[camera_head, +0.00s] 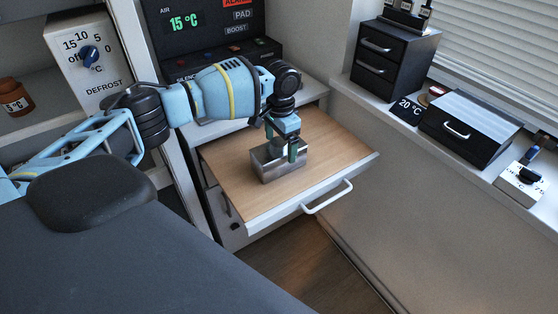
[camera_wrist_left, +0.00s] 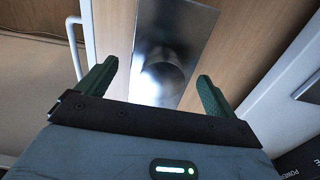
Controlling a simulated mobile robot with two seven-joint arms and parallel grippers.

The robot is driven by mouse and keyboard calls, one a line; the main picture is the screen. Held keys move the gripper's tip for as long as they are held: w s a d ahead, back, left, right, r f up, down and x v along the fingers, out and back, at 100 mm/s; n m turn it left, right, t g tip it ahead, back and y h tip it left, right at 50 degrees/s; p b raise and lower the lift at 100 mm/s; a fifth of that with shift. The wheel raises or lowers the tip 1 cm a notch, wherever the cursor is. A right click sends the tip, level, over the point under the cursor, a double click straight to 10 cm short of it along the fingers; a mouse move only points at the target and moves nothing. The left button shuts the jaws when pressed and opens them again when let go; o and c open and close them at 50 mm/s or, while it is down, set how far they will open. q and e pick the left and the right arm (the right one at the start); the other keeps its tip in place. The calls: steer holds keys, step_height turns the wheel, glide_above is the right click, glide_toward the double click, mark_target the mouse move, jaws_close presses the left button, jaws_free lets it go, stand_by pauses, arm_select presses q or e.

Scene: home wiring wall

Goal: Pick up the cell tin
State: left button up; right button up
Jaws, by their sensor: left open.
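The cell tin (camera_head: 268,167) is a shiny metal box on the wooden floor of an open drawer (camera_head: 335,158). In the left wrist view the tin (camera_wrist_left: 178,28) has a bright top with a rounded grey part, which lies across the gap between my fingers. My left gripper (camera_head: 282,144) is open and points down over the tin. Its green fingers (camera_wrist_left: 155,80) stand apart on either side of the rounded part, with nothing clamped. I cannot tell how far down they reach. My arm and gripper hide part of the tin's far side.
The drawer's white front has a handle (camera_head: 328,197) facing the room. A black control panel (camera_head: 212,35) stands behind my arm. A sill at right holds a black drawer unit (camera_head: 393,58) and a black box (camera_head: 468,125). The drawer floor around the tin is clear.

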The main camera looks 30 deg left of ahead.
arm_select(q)
steer(key=shift+s+a+f, duration=0.15)
steer(key=shift+f, duration=2.35)
steer(key=c, duration=1.2)
steer(key=shift+r, duration=1.75)
steer(key=shift+s+r, duration=0.15)
steer(key=s+d, duration=0.2)
steer(key=s, duration=0.1)
steer(key=s+d+r+p, duration=0.1)
steer(key=s+d, duration=0.2)
steer(key=s, duration=0.1)
steer(key=s+d+p, duration=0.1)
steer(key=s+d, duration=0.2)
steer(key=s, duration=0.1)
steer(key=shift+s+d+r, duration=0.2)
steer(key=shift+d, duration=0.05)
steer(key=shift+s+d+p, duration=0.3)
steer(key=shift+s+d, duration=0.1)
steer(key=shift+s, duration=0.2)
arm_select(e)
steer(key=shift+t, duration=0.4)
steer(key=shift+w+d+r, duration=0.2)
steer(key=shift+w+r, duration=0.5)
steer(key=shift+r, duration=0.15)
steer(key=shift+w+d+r, duration=0.15)
steer(key=shift+w+r, duration=0.55)
steer(key=shift+r, duration=0.15)
